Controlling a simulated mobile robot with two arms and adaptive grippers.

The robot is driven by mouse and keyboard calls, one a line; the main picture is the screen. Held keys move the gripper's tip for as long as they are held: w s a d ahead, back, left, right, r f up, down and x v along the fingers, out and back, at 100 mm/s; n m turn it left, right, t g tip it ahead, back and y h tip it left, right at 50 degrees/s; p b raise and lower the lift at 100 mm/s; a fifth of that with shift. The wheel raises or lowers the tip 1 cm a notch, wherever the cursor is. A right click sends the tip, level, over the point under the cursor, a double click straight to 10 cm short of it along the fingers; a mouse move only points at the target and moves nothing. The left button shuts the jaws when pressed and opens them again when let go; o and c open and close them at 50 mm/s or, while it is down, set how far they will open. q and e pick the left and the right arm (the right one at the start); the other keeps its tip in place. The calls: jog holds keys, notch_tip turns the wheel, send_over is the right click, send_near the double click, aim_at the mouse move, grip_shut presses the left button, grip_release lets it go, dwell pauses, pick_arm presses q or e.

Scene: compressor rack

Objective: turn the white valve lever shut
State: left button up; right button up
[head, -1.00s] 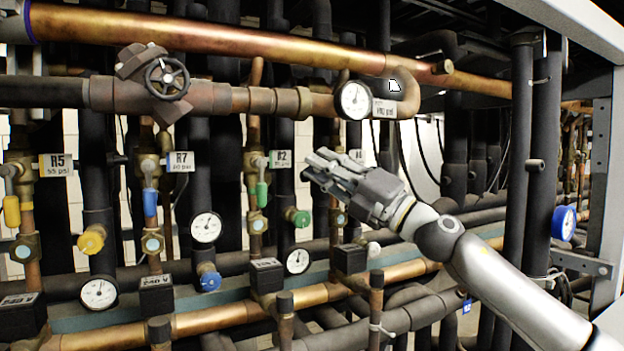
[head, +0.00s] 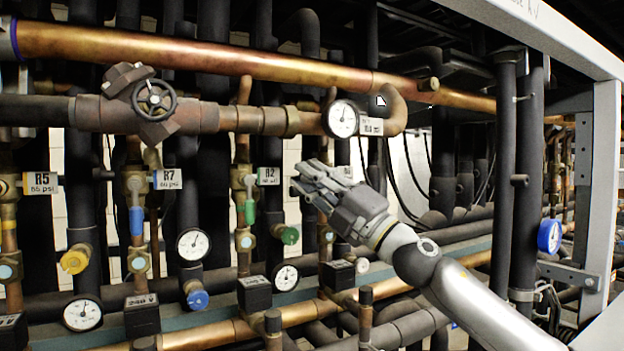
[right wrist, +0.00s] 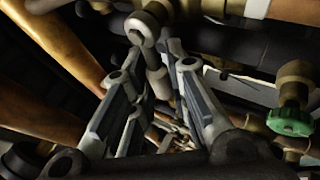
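The white valve lever is hidden in the head view, behind my right gripper. In the right wrist view a pale, narrow piece, likely the white valve lever (right wrist: 157,82), hangs below a round valve cap (right wrist: 140,28), in the gap between the fingers. My right gripper (head: 308,178) reaches in from the lower right, in front of the pipe just right of the R2 label. Its fingers also show in the right wrist view (right wrist: 154,60), spread apart. Whether either finger touches the lever cannot be told. My left gripper is not in view.
A green lever (head: 249,212) and green cap (head: 289,235) are close left of the gripper. A blue lever (head: 137,220) is further left. A gauge (head: 341,118) and copper pipe (head: 200,50) lie above. A grey frame post (head: 602,190) stands at right.

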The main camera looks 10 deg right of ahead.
jog(key=shift+o, duration=0.3)
jog(key=shift+s+d+f, duration=0.1)
jog(key=shift+d+f, duration=0.05)
jog(key=v, duration=1.1)
jog(key=shift+s, duration=0.2)
jog(key=shift+d+f, duration=0.1)
jog(key=shift+d, duration=0.05)
